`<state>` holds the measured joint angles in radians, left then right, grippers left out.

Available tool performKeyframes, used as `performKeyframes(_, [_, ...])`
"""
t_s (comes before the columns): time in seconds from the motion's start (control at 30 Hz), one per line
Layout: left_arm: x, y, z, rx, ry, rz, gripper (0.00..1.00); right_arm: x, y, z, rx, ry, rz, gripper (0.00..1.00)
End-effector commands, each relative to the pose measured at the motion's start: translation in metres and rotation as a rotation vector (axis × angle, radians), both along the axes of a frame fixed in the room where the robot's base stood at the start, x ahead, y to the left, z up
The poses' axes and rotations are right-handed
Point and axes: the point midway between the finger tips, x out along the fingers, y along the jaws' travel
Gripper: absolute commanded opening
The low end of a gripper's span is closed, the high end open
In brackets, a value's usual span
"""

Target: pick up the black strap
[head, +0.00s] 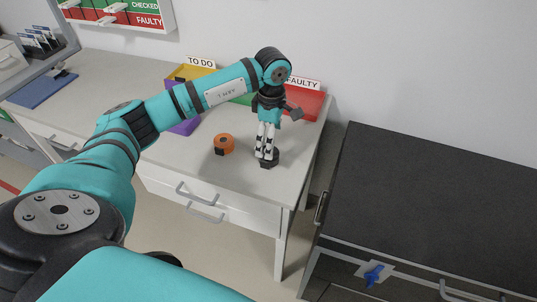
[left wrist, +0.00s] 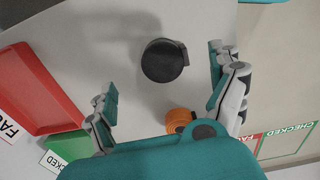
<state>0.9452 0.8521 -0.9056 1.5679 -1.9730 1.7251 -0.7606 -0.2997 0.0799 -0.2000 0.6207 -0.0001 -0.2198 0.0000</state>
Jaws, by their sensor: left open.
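The black strap (head: 269,161) is a rolled, round black coil on the grey table, near its right side. In the head view my left gripper (head: 266,149) points down right over it, and the fingers hide part of it. In the left wrist view the strap (left wrist: 163,60) lies between the two spread fingers of my left gripper (left wrist: 163,84), a little beyond the line of the tips. The gripper is open, with nothing held. I cannot tell from these views how high the tips are above the strap. My right gripper is not in view.
An orange rolled strap (head: 224,144) sits close to the left of the black one. A red tray (head: 302,104) marked FAULTY and a yellow tray (head: 190,73) marked TO DO stand at the back. A dark-topped cabinet (head: 430,190) stands right of the table (head: 225,175).

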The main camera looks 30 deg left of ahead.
Motion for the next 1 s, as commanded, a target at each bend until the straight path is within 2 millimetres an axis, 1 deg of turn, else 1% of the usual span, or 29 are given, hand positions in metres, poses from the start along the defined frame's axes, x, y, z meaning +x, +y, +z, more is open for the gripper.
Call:
performKeyframes(0.03, [-0.001,0.0,-0.006,-0.001,0.002,0.0,0.93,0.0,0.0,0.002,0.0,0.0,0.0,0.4])
performKeyframes(0.27, [-0.003,0.001,-0.021,-0.001,0.003,0.001,0.93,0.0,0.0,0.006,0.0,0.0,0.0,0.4])
performKeyframes(0.43, [-0.01,0.005,-0.045,0.0,0.005,0.0,0.93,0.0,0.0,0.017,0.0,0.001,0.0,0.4])
performKeyframes(0.53, [-0.008,0.004,-0.059,-0.003,0.002,0.001,0.93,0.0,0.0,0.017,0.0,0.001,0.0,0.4])
performKeyframes(0.63, [-0.007,0.005,-0.065,-0.001,-0.001,0.0,0.93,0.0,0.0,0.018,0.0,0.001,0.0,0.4])
performKeyframes(0.83, [-0.007,0.005,-0.066,-0.001,-0.001,0.0,0.93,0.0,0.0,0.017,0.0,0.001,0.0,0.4])
performKeyframes(0.87, [-0.007,0.005,-0.066,-0.001,-0.001,0.0,0.91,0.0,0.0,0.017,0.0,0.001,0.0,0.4])
performKeyframes(1.0, [-0.007,0.005,-0.066,-0.001,-0.001,0.0,0.73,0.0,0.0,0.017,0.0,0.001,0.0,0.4])
